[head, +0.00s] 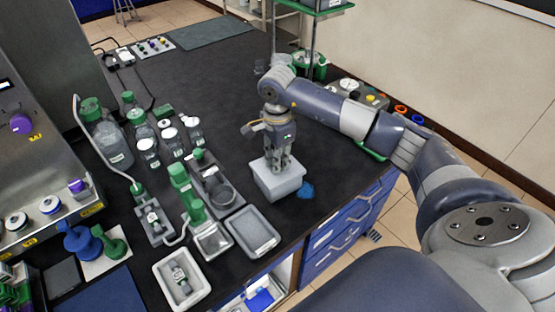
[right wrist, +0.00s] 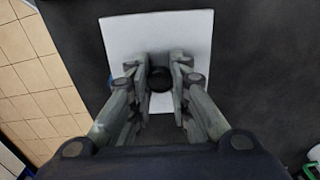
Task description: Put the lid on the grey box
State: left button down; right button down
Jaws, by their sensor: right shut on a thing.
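The grey box (head: 279,187) stands on the dark bench near its front edge, under my right gripper (head: 277,166). Its light lid (right wrist: 188,36) shows as a pale square plate in the right wrist view, with a dark round knob (right wrist: 160,78) between the fingers. My right gripper (right wrist: 161,85) points down and is shut on the lid's knob. In the head view the lid appears level and at the top of the box. I cannot tell whether it is fully seated, as the seam is too small to see. My left gripper is not in view.
A blue object (head: 306,190) lies just right of the box. An empty grey tray (head: 252,231) and a white tray (head: 182,280) stand nearer the front left. Several bottles (head: 148,150) with green or white caps stand left. The bench behind the box is clear.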

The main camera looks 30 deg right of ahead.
jog(key=shift+f+b, duration=0.15)
jog(key=shift+b, duration=0.35)
dwell(0.8)
jog(key=c, duration=1.4)
grip_release()
jog(key=o, duration=0.5)
jog(key=shift+r+p, duration=1.65)
jog(key=shift+r, duration=1.35)
